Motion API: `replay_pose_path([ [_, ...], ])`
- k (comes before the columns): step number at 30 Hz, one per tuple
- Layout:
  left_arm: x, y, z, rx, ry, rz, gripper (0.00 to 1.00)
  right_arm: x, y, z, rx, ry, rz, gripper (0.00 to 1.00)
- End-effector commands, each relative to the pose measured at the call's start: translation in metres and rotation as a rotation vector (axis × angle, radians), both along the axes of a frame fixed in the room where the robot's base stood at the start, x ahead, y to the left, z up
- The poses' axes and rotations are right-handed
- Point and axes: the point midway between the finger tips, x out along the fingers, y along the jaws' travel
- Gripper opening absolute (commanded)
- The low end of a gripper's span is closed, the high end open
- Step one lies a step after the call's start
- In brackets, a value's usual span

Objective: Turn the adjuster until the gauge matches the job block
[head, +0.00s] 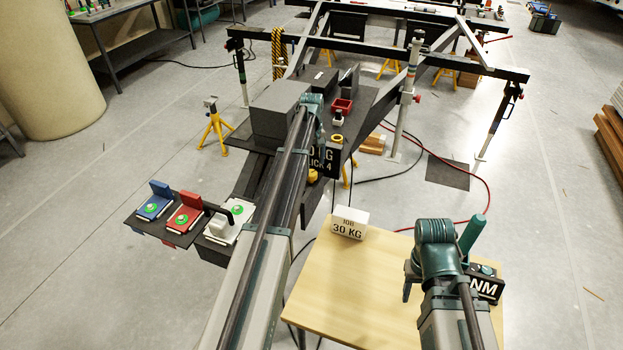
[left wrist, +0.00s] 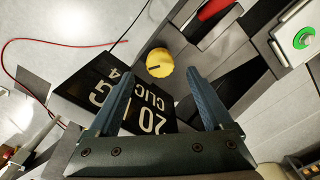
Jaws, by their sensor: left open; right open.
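The adjuster is a round yellow knob with a dark line; it shows in the left wrist view (left wrist: 159,62) and in the head view (head: 312,176). Beside it is the black gauge plate (left wrist: 84,86), reading "20 KG, CLICK 4" upside down there. In the head view the gauge (head: 328,162) is partly covered by my left arm. The white job block (head: 349,223) reads "JOB 30 KG". My left gripper (left wrist: 160,78) is open and empty, its fingers pointing toward the knob; contact cannot be told. My right gripper (head: 441,262) is open over the wooden table.
The wooden table (head: 345,290) holds the job block and a black "NM" plate (head: 486,288). Blue (head: 154,205) and red (head: 184,218) stations with green buttons stand left, beside a white one (head: 224,229). A red tray (head: 342,106) sits beyond my left gripper.

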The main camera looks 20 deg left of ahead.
Motion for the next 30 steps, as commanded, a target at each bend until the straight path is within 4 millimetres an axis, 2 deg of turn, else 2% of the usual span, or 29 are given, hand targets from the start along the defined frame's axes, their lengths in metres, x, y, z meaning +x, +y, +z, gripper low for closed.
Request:
replay_pose_path([
  [1, 0.0, 0.0, -0.015, 0.0, 0.0, 0.0, 0.84, 0.0, 0.0, -0.015, 0.0, 0.0, 0.0, 0.5],
  [7, 0.0, 0.0, -0.039, 0.0, 0.0, 0.0, 0.84, 0.0, 0.0, -0.039, 0.0, 0.0, 0.0, 0.5],
  [12, 0.0, 0.0, -0.046, 0.0, 0.0, 0.0, 0.84, 0.0, 0.0, -0.046, 0.0, 0.0, 0.0, 0.5],
  [20, 0.0, 0.0, -0.045, 0.0, 0.0, 0.0, 0.84, 0.0, 0.0, -0.045, 0.0, 0.0, 0.0, 0.5],
  [30, 0.0, 0.0, -0.045, 0.0, 0.0, 0.0, 0.25, 0.0, 0.0, -0.045, 0.0, 0.0, 0.0, 0.5],
])
